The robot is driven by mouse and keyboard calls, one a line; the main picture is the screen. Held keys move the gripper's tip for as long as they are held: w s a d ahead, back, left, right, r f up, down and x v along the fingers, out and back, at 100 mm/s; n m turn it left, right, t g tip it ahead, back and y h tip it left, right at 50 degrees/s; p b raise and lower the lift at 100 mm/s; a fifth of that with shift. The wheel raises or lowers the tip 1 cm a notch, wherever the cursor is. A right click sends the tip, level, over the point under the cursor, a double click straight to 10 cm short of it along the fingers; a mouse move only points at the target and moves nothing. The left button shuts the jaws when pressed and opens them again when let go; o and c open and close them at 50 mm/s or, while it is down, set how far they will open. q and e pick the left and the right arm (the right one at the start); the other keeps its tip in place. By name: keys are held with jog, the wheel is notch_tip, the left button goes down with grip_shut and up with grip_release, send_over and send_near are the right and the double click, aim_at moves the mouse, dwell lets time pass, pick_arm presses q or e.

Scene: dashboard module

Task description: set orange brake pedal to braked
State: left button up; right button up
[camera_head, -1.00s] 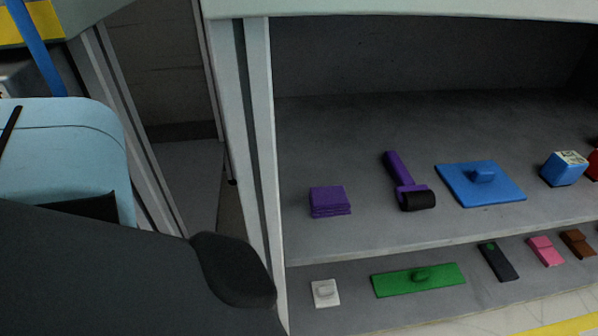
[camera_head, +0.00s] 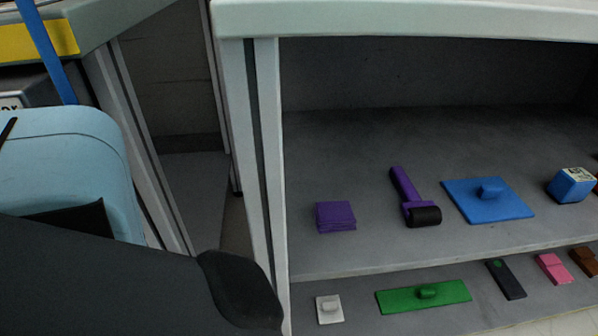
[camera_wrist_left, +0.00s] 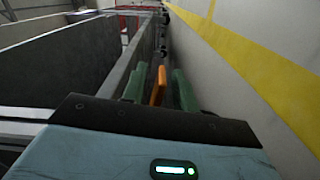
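No brake pedal can be made out in the head view. In the left wrist view, a narrow upright orange piece (camera_wrist_left: 158,86) stands between two green pieces, one to its left (camera_wrist_left: 134,86) and one to its right (camera_wrist_left: 185,92). They are small, partly hidden behind the black gripper edge, and I cannot tell whether the orange piece is the pedal or how it is set. The body of my left gripper (camera_wrist_left: 160,118) fills the bottom of that view. My right gripper is in neither view.
A grey shelf unit (camera_head: 345,262) holds a purple block (camera_head: 335,216), a purple-and-black roller (camera_head: 405,183), a blue plate with a knob (camera_head: 470,207) and a green plate (camera_head: 400,300). Its pale post (camera_head: 268,150) stands beside my arm. A yellow stripe (camera_wrist_left: 250,65) runs along the floor.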

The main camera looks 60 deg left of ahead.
pick_arm(q)
grip_shut()
jog(key=shift+a+f+m, duration=0.1)
jog(key=shift+f+m, duration=0.1)
jog(key=shift+m, duration=0.3)
grip_release()
jog(key=v, duration=0.7)
jog(key=shift+s+a, duration=0.15)
jog(key=shift+s, duration=0.2)
dwell(0.4)
